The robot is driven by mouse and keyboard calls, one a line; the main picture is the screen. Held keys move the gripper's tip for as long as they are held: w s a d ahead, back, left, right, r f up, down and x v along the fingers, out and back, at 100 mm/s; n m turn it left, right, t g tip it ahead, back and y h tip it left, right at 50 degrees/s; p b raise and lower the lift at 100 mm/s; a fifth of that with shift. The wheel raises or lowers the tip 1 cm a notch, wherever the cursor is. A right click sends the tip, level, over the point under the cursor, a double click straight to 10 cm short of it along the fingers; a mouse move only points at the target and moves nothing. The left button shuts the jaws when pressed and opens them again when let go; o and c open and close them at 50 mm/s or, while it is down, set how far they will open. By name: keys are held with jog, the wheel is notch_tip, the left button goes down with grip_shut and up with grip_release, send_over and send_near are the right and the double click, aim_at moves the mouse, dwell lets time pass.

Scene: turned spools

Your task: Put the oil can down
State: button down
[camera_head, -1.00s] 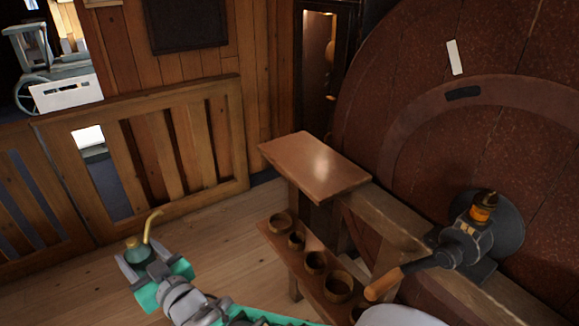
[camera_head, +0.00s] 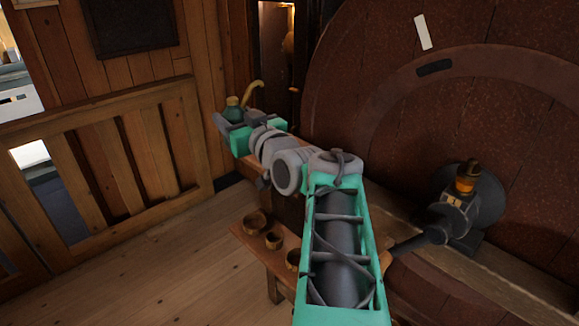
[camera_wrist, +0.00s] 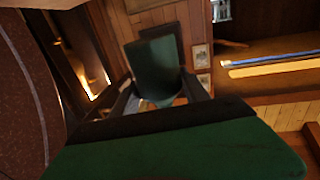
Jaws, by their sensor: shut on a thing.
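The oil can (camera_head: 234,112) is a small dark green can with a curved brass spout, in the head view. My gripper (camera_head: 233,121) is shut on it and holds it upright, over or near the far end of the wooden bench top, which my arm mostly hides. I cannot tell the gap between can and bench. In the wrist view the green can (camera_wrist: 157,70) fills the middle between the two fingers of my gripper (camera_wrist: 160,100).
A dark metal fitting (camera_head: 465,210) is on the beam at right, before a large reddish wooden wheel (camera_head: 400,120). A slatted wooden gate (camera_head: 110,170) stands at left, with clear floor before it.

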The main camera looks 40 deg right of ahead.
jog(key=d+p, duration=0.1)
jog(key=d, duration=1)
jog(key=d+f, duration=0.1)
jog(key=f, duration=0.2)
jog(key=d+f, duration=0.2)
jog(key=f, duration=0.2)
jog(key=d+f+p, duration=0.1)
jog(key=d+f, duration=0.1)
jog(key=f, duration=0.1)
jog(key=shift+w+d+f, duration=0.15)
jog(key=shift+w+f, duration=0.05)
jog(key=shift+w, duration=0.15)
jog(key=shift+f+b, duration=0.25)
jog(key=shift+b, duration=0.25)
jog(key=shift+f+b, duration=0.35)
jog(key=shift+b, duration=0.15)
jog(key=shift+r, duration=0.1)
jog(key=c, duration=0.6)
grip_release()
jog(key=shift+o, duration=0.2)
